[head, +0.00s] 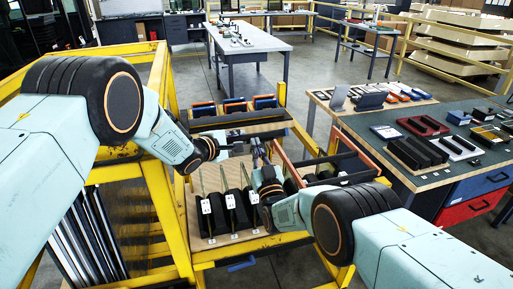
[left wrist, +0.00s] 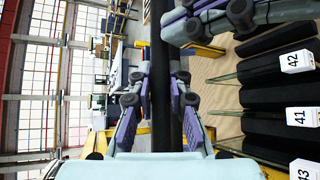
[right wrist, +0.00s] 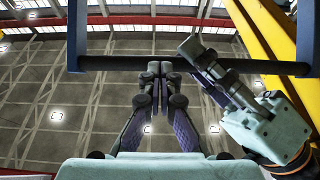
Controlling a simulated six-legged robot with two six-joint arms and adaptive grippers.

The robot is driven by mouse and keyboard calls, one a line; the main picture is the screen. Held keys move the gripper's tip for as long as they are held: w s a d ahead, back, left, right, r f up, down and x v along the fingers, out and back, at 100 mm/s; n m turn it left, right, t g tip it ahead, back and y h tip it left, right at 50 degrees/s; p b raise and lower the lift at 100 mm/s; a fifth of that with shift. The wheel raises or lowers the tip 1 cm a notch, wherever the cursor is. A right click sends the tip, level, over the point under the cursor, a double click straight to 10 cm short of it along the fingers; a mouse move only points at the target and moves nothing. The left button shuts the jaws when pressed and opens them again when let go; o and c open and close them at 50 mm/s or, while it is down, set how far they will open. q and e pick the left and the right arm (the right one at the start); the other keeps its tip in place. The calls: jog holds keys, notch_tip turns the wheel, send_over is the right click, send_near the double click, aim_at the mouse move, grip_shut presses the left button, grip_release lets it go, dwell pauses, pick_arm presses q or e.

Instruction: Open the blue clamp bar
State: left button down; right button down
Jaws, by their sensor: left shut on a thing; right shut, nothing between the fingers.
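The clamp bar shows in the right wrist view as a long dark bar (right wrist: 115,63) between two blue side arms, the left one (right wrist: 77,35) and the right one (right wrist: 306,40). In the left wrist view the bar (left wrist: 160,55) runs between the fingers of my left gripper (left wrist: 158,85), which is shut on it. In the head view my left gripper (head: 216,148) is over the trolley's middle. My right gripper (right wrist: 160,70) is shut and empty, its tips at the bar's middle, beside my left gripper; I cannot tell if they touch it. My arms hide much of the bar in the head view.
The yellow trolley frame (head: 160,190) surrounds a wooden tray (head: 207,243) of black pieces with numbered tags. Orange and blue boxes (head: 234,105) stand behind. A workbench (head: 430,178) with dark parts is at right. A blue handle (head: 242,264) is at the trolley's front.

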pick_arm(q)
jog(key=shift+d+f, duration=0.15)
jog(key=shift+d, duration=0.05)
jog(key=c, duration=1.7)
grip_release()
jog(key=shift+s+f, duration=0.1)
jog(key=shift+o, duration=1.4)
jog(key=shift+s+a, duration=0.1)
jog(key=shift+s, duration=0.05)
jog(key=shift+o, duration=0.8)
pick_arm(e)
jog(key=shift+w+a+r, duration=0.25)
jog(key=shift+w+r, duration=0.5)
jog(key=shift+r, duration=0.3)
pick_arm(q)
jog(key=shift+a, duration=0.1)
